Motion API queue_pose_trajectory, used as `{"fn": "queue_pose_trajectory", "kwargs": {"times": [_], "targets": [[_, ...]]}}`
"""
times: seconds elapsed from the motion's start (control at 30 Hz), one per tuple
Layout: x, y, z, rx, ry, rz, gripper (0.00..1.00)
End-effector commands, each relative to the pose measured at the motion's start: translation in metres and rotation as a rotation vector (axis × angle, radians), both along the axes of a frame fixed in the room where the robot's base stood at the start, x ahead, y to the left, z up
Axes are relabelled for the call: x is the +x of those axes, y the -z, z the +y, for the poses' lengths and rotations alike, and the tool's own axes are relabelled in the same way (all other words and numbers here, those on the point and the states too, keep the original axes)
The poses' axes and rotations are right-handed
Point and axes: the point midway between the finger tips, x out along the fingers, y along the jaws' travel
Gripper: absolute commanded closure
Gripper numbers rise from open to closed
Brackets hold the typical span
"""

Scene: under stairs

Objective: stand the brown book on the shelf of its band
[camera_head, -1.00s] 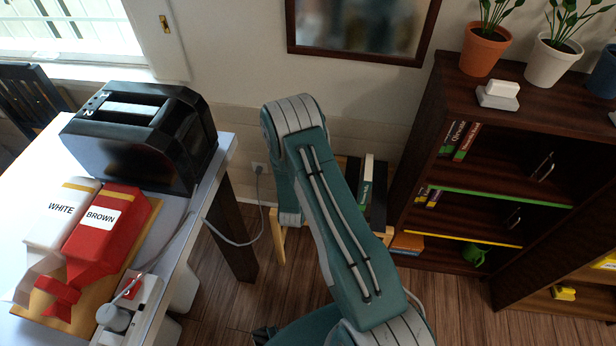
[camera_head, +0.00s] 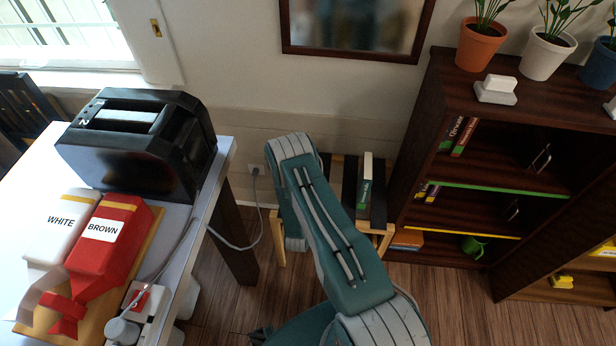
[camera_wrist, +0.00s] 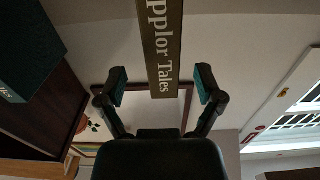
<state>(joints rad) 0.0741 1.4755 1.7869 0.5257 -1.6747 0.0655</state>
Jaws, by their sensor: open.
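In the wrist view, a brown book (camera_wrist: 160,40) shows its spine with pale lettering ending in "Tales". My gripper (camera_wrist: 161,84) is open, with one finger on each side of the spine's near end and a gap on both sides. In the head view, my arm hides the gripper and I cannot make out the brown book. The dark bookcase (camera_head: 425,150) stands at the right. One shelf edge has a green band (camera_head: 500,190) and a lower one a yellow band (camera_head: 465,229). No brown band can be made out.
A green book (camera_head: 365,182) stands on a slatted stool (camera_head: 345,205) beside the bookcase. Red books (camera_head: 463,137) stand on the upper shelf. A table at left holds a black toaster (camera_head: 135,140) and red and white bags (camera_head: 105,240). A cable (camera_head: 240,243) hangs by the wall.

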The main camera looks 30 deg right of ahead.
Motion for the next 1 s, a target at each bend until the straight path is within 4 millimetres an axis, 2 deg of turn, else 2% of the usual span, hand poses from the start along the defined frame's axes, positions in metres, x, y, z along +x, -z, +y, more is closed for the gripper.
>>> {"fn": "queue_pose_trajectory", "kwargs": {"times": [0.27,0.5,0.8,0.83,0.87,0.9,0.97,1.0], "targets": [[0.023,-0.001,-0.012,-0.006,-0.001,-0.001,0.14],[0.051,0.001,-0.034,-0.005,-0.001,0.000,0.14],[0.057,0.001,-0.038,-0.005,-0.003,0.002,0.14],[0.057,0.001,-0.037,-0.005,-0.003,0.002,0.19],[0.057,0.001,-0.037,-0.005,-0.003,0.002,0.32],[0.057,0.001,-0.037,-0.005,-0.003,0.002,0.50],[0.057,0.001,-0.037,-0.005,-0.003,0.002,0.77],[0.057,0.001,-0.037,-0.005,-0.003,0.002,0.94]]}}
